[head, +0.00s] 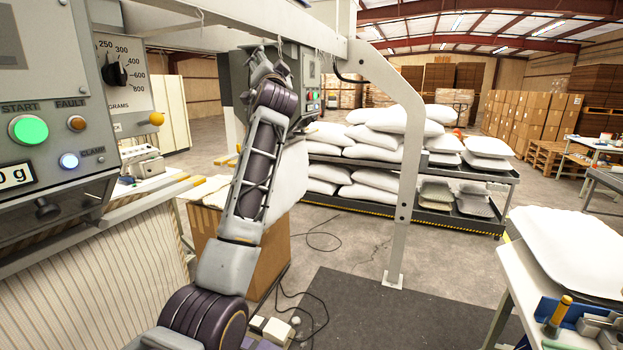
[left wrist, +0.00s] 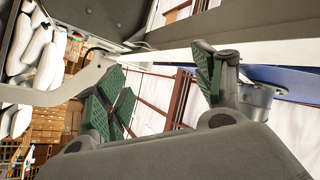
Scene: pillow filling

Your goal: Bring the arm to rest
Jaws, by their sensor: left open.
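My left arm rises from the bottom of the head view, nearly upright, with its dark forearm in front of the cardboard box and the grey control unit. My left gripper (head: 264,58) is at the top of it, close under the white overhead beam (head: 240,20). In the left wrist view, the green-padded fingers of the left gripper (left wrist: 160,88) stand wide apart with nothing between them. Whether the gripper touches the beam or the unit behind it cannot be told. My right gripper is in neither view.
A control panel (head: 50,120) with a green button stands close at left. A white post (head: 405,190) stands right of the arm. White pillows (head: 390,130) lie stacked on a rack behind. A table with a white pillow (head: 570,250) is at right. Open floor lies between.

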